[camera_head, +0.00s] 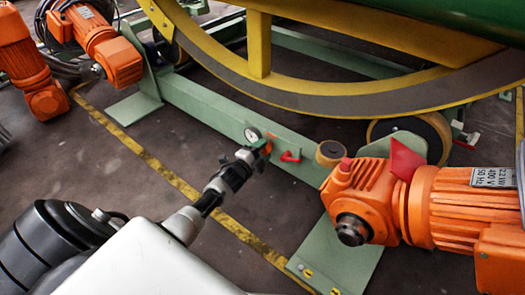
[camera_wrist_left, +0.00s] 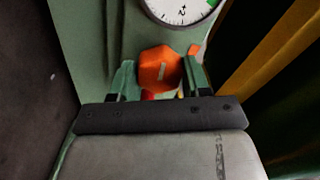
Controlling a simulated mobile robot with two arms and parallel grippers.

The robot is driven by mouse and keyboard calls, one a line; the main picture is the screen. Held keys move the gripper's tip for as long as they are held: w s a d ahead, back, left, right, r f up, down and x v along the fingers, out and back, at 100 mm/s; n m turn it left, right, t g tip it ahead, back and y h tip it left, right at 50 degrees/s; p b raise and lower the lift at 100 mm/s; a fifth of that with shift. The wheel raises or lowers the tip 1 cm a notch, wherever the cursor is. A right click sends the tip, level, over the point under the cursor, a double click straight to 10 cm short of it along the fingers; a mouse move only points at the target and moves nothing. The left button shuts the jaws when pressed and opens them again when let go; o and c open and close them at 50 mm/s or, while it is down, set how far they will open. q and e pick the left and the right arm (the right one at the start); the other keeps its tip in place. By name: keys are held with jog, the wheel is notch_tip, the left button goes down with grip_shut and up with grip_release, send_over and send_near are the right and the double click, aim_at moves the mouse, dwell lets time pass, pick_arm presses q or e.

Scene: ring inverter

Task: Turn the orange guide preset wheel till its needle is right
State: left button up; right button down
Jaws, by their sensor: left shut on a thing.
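The orange guide preset wheel (camera_wrist_left: 160,70) sits on the green frame just below a round white dial gauge (camera_wrist_left: 182,8), in the left wrist view. My left gripper (camera_wrist_left: 160,80) is shut on the wheel, one finger on each side of it. The dial has a green sector and a dark needle, and its top is cut off there. In the head view the gauge (camera_head: 253,134) is small, and the left gripper (camera_head: 258,152) reaches the wheel right beside it. The needle's exact reading is too small to tell. My right gripper is not in view.
A red handle (camera_head: 290,157) is on the green beam (camera_head: 215,112) right of the wheel. A large orange motor (camera_head: 425,205) stands at the right. The big yellow and grey ring (camera_head: 290,90) curves above. A yellow line (camera_head: 170,175) crosses the floor.

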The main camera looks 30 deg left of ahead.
pick_arm(q)
jog(key=m, duration=0.2)
jog(key=m+b, duration=0.1)
jog(key=m, duration=0.1)
jog(key=shift+f+m, duration=0.2)
jog(key=shift+m, duration=0.2)
jog(key=m+b, duration=0.1)
jog(key=m, duration=0.2)
jog(key=shift+f+m, duration=0.1)
jog(key=shift+m, duration=0.2)
jog(key=m+b, duration=0.3)
jog(key=m, duration=0.3)
jog(key=shift+b, duration=0.35)
jog(key=m, duration=0.2)
jog(key=shift+m+b, duration=0.3)
jog(key=shift+b, duration=0.1)
jog(key=shift+m, duration=1.1)
jog(key=o, duration=0.9)
